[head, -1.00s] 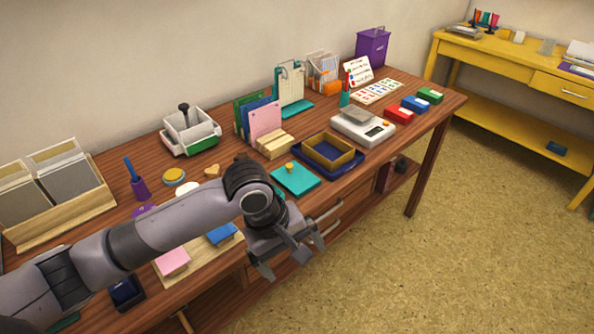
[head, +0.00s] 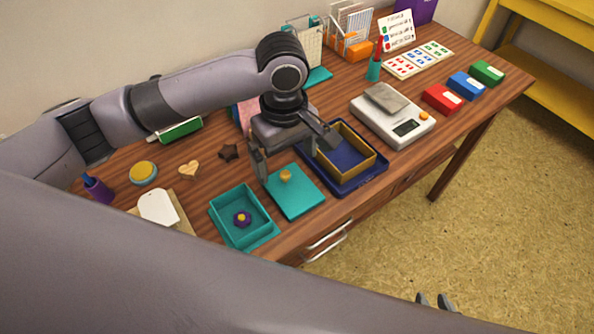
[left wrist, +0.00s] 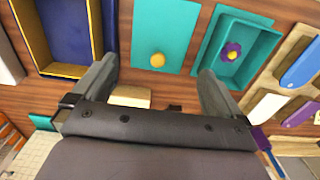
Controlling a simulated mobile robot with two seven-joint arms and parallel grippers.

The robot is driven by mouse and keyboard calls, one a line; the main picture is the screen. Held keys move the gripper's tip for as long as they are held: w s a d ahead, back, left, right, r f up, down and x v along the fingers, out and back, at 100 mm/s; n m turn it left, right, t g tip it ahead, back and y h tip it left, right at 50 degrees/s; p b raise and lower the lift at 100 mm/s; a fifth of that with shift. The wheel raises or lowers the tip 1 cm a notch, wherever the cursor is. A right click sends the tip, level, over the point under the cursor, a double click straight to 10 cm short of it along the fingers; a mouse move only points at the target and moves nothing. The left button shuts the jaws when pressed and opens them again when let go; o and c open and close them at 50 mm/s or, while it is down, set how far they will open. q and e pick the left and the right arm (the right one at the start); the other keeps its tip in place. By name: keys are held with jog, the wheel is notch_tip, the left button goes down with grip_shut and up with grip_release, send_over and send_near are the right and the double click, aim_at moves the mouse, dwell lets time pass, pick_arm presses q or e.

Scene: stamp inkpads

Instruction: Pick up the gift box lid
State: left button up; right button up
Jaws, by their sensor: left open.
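The gift box lid (head: 300,203) is a flat teal square with a gold knob (head: 286,175). It lies on the wooden table between the open teal box (head: 222,209) and the navy tray. My left gripper (head: 294,150) is open and empty above the lid, pointing down. In the left wrist view the lid (left wrist: 165,25) and its knob (left wrist: 158,60) show between the two fingers (left wrist: 157,72), apart from both. The fingertips of my right gripper (head: 436,301) show at the bottom of the head view, over the floor; their opening is unclear.
The teal box holds a purple flower-shaped piece (head: 241,218). Right of the lid, a navy tray (head: 345,186) holds a gold-rimmed box (head: 362,165). Left are a wooden heart (head: 189,170) and a dark star (head: 229,152).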

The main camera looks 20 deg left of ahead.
aim_at(286, 176)
pick_arm(q)
notch_tip(286, 176, down, 7)
jog(key=shift+w+a+r+b, duration=0.1)
jog(key=shift+a+b, duration=0.05)
jog(key=shift+b, duration=0.4)
jog(key=c, duration=0.8)
